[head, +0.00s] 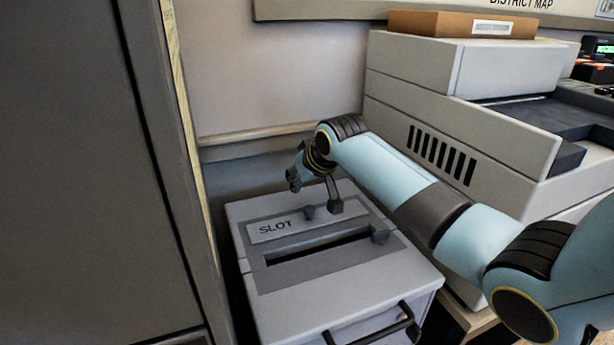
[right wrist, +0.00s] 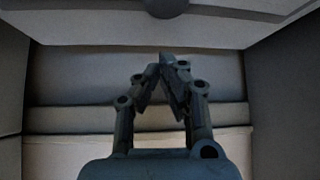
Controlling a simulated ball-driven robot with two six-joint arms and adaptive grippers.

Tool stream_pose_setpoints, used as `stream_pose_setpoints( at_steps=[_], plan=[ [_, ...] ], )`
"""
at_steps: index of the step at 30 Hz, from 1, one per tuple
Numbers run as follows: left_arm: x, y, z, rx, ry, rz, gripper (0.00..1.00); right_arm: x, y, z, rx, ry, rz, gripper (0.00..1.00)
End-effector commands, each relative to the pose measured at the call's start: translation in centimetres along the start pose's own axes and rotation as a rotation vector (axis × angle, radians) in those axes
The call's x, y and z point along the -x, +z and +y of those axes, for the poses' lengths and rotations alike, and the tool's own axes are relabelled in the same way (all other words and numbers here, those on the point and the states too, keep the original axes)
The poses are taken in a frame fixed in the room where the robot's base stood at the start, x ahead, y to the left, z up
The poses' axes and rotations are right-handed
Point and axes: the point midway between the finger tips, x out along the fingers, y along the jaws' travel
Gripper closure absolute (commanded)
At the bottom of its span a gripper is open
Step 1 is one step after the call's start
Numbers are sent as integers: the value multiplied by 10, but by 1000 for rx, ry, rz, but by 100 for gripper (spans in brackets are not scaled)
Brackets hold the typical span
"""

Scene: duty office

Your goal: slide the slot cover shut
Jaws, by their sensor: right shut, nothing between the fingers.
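A grey box labelled SLOT (head: 240,270) stands low between the cabinet and the printer-like machine. A dark, open slot (head: 318,250) crosses its top panel. The lighter SLOT-marked plate (head: 262,232) lies behind the opening. My right gripper (head: 293,180) is above the box's back part, fingertips together and empty (right wrist: 165,68), apart from the knob. My left gripper is out of view.
A tall grey cabinet (head: 70,180) closes off the left side. The pale machine (head: 470,130) with vents stands close on the right. A wall rail (head: 260,138) runs behind the box. A black handle (head: 375,330) sticks out from the box's front.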

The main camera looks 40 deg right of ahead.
Motion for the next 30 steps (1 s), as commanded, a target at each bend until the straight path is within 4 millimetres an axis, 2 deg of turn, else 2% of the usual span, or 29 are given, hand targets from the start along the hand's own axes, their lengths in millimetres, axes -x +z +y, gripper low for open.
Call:
stream_pose_setpoints(
  at_steps=[1, 2, 4, 10, 23, 26, 30],
  plan=[
    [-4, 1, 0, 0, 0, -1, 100, -11, 1, -1, -1, -1, -1, 100],
    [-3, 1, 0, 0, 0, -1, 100, -13, 3, -1, 0, -1, -3, 100],
    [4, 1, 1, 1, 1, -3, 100, -1, 14, 0, 3, 0, -2, 100],
    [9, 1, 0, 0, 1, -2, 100, 10, 30, 0, 2, 0, 0, 100],
    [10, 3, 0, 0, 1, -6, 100, 12, 34, 0, 1, 0, 0, 100],
    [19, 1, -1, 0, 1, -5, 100, 18, 39, -1, 1, 0, -3, 100],
    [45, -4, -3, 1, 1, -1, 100, 37, 55, -6, 0, -1, -7, 100]
  ],
)
